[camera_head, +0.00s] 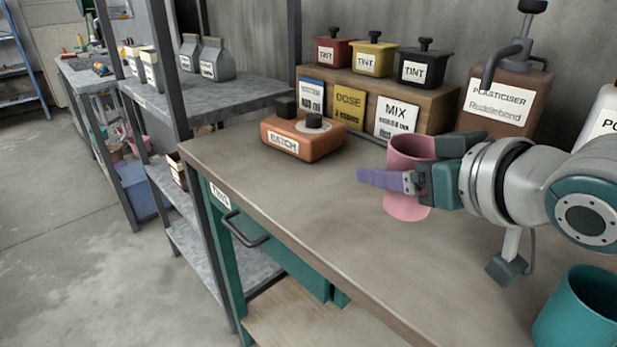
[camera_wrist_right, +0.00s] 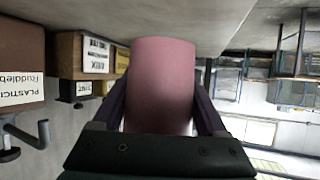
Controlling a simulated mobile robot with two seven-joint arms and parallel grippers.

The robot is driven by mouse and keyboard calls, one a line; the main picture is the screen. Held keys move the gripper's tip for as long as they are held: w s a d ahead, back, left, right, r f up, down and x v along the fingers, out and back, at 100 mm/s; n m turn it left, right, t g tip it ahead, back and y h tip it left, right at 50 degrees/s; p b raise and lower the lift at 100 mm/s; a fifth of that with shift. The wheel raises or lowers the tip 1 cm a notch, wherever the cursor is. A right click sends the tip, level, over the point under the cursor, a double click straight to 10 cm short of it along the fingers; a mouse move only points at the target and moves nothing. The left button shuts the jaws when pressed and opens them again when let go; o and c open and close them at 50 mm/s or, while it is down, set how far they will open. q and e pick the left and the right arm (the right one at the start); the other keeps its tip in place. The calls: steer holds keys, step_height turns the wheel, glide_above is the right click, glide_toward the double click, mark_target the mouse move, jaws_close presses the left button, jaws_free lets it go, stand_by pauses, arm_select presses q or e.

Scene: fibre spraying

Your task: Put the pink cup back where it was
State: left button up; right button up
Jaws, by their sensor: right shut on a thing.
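The pink cup (camera_head: 405,207) is upright at the right of the bench in the head view. My right gripper (camera_head: 398,178) is shut on it, with a purple finger across its near side. The cup's base is on or just above the bench top; I cannot tell which. In the right wrist view the pink cup (camera_wrist_right: 162,85) fills the middle, between the two fingers of my right gripper (camera_wrist_right: 160,110). My left gripper is not in view.
A teal cup (camera_head: 580,310) stands at the front right. The orange batch box (camera_head: 302,138) sits on the bench (camera_head: 290,200) to the left. Tint pots stand on a wooden box (camera_head: 440,105) behind, beside the brown plasticiser pump bottle (camera_head: 505,98). The middle of the bench is clear.

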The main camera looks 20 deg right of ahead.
mark_target(386, 234)
step_height(386, 234, down, 6)
steer(key=shift+r+b, duration=0.1)
steer(key=shift+b, duration=0.75)
steer(key=shift+f, duration=0.25)
steer(key=shift+f, duration=0.15)
steer(key=o, duration=1.3)
